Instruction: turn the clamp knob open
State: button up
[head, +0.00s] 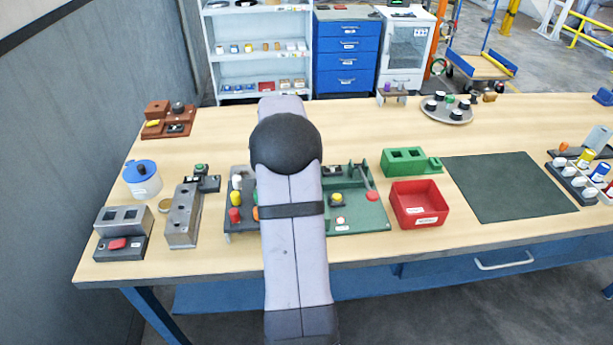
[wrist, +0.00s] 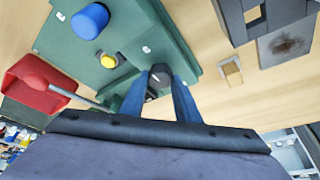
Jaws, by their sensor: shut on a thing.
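In the wrist view, a dark round knob (wrist: 159,74) with a small white mark stands at the edge of a green fixture (wrist: 63,44). My gripper (wrist: 160,88) has its two blue fingers on either side of this knob and is shut on it. A yellow button (wrist: 108,61) and a blue cap (wrist: 90,20) stand on the same green fixture. In the head view, my arm covers the gripper and the knob; part of a green board (head: 362,214) shows to the right of the arm.
In the head view, a red bin (head: 418,204) and a green block (head: 409,160) stand right of the board. A dark green mat (head: 508,187) lies clear farther right.

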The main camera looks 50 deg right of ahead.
jog(key=shift+m, duration=0.3)
jog(key=o, duration=1)
jog(key=b+v, duration=0.2)
jog(key=v, duration=0.5)
jog(key=shift+w+a+r, duration=0.1)
jog(key=shift+r, duration=0.1)
